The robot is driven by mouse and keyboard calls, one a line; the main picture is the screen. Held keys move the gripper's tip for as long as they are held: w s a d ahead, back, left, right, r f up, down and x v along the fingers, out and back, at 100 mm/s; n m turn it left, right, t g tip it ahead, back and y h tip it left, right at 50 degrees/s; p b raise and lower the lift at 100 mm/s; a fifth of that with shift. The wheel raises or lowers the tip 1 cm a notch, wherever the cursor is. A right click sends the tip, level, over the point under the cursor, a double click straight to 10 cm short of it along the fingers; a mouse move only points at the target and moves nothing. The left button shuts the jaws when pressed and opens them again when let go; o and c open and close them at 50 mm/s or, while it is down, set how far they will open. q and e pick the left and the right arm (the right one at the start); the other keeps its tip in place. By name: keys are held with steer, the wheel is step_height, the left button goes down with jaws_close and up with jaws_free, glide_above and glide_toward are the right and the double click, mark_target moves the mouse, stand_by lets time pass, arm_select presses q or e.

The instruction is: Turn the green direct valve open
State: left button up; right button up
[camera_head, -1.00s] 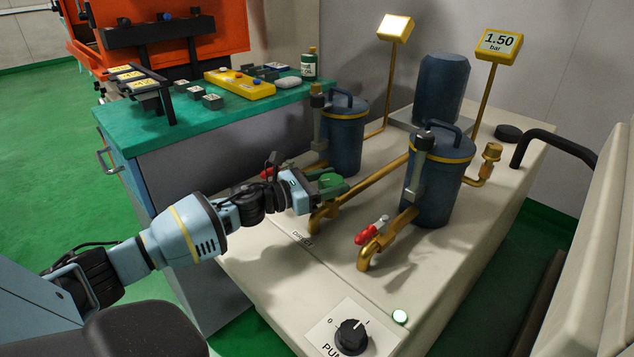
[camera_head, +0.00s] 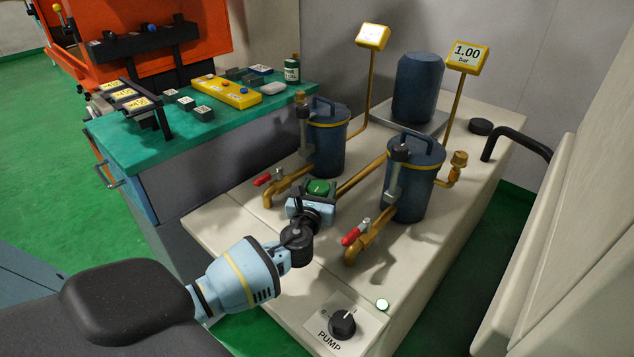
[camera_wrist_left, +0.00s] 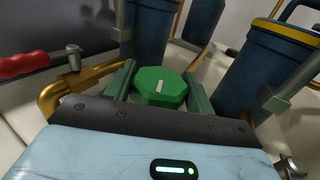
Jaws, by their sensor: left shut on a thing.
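The green direct valve (camera_head: 318,187) is an eight-sided green knob with a pale mark on top, set among the brass pipes between the two blue filter canisters. My left gripper (camera_head: 318,190) is shut on the valve knob. In the left wrist view the knob (camera_wrist_left: 160,87) sits between the two green-grey fingers, and its pale mark points roughly away from the gripper. The knob's stem below is hidden. My right gripper is not in view.
Red-handled valves (camera_head: 268,177) and (camera_head: 355,234) flank the knob on brass pipes. A yellow gauge (camera_head: 467,56) reads 1.00 bar. A black pump dial (camera_head: 342,324) is at the front. A teal-topped bench (camera_head: 150,150) stands at left.

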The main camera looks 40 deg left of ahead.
mark_target(319, 188)
arm_select(q)
steer(key=shift+f+n+g+y, duration=0.1)
steer(key=shift+n+g+y, duration=0.7)
steer(key=shift+n+y, duration=0.5)
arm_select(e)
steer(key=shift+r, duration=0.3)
arm_select(q)
steer(key=shift+f+y, duration=0.1)
steer(key=shift+y, duration=0.3)
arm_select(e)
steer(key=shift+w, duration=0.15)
arm_select(q)
steer(key=o, duration=1)
steer(key=shift+w+p, duration=0.1)
steer(key=shift+p, duration=0.2)
steer(key=shift+r, duration=0.4)
steer(key=r, duration=0.1)
steer(key=r+p, duration=0.1)
steer(key=s+r, duration=0.1)
steer(key=shift+d, duration=0.25)
steer(key=r+p+v, duration=0.1)
steer(key=v, duration=1.4)
steer(key=shift+s+a+r, duration=0.2)
steer(key=shift+a+r, duration=0.1)
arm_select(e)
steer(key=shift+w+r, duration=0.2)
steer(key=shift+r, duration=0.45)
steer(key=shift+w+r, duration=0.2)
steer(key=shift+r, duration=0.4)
